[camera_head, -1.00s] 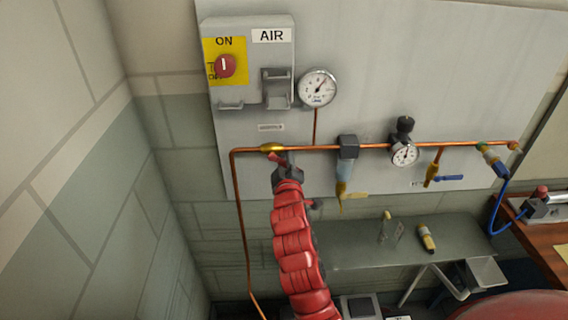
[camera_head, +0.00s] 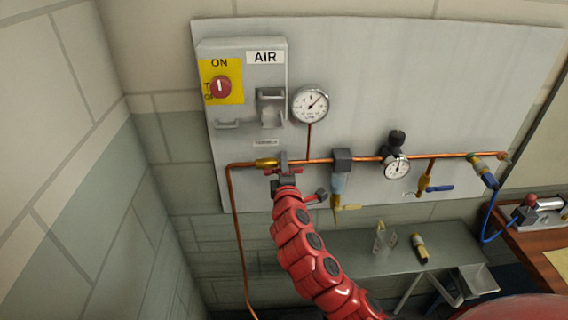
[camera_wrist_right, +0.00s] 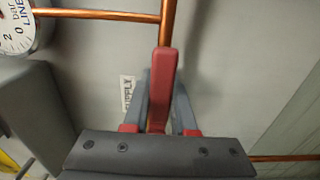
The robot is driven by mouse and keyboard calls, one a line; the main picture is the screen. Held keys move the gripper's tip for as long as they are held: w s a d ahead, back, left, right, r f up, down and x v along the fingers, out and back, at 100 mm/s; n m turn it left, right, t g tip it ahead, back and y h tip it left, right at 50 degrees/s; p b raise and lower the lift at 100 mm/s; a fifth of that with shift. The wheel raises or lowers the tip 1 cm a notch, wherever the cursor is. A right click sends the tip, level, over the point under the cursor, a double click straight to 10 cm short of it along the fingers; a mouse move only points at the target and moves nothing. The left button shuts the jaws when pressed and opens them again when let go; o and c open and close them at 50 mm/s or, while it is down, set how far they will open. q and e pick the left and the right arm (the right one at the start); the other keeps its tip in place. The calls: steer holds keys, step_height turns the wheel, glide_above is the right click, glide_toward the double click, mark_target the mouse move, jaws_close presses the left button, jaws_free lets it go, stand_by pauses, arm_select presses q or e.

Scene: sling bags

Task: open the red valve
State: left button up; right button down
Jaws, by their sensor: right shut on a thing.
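The valve's brass body (camera_head: 266,163) sits on the copper pipe near its left bend in the head view. My right gripper (camera_head: 284,165) is at the pipe just right of that body. In the right wrist view, the red valve handle (camera_wrist_right: 161,85) stands between the two grey fingers of my right gripper (camera_wrist_right: 162,95), which are shut on it. The handle appears roughly in line with the copper pipe in that view. In the head view my gripper hides most of the handle. My left gripper is not in view.
A pressure gauge (camera_head: 311,104) and a grey AIR box (camera_head: 240,110) with a red ON/OFF knob (camera_head: 220,87) are above. A filter (camera_head: 341,170), a regulator gauge (camera_head: 396,167) and a blue-handled valve (camera_head: 430,187) follow along the pipe. A grey shelf (camera_head: 370,260) is below.

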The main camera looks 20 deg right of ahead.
stand_by(0.4)
steer(key=c, duration=0.7)
jaws_free()
steer(key=shift+s, duration=0.1)
steer(key=shift+p+v, duration=3.65)
steer(key=shift+v, duration=5)
steer(key=shift+r, duration=0.1)
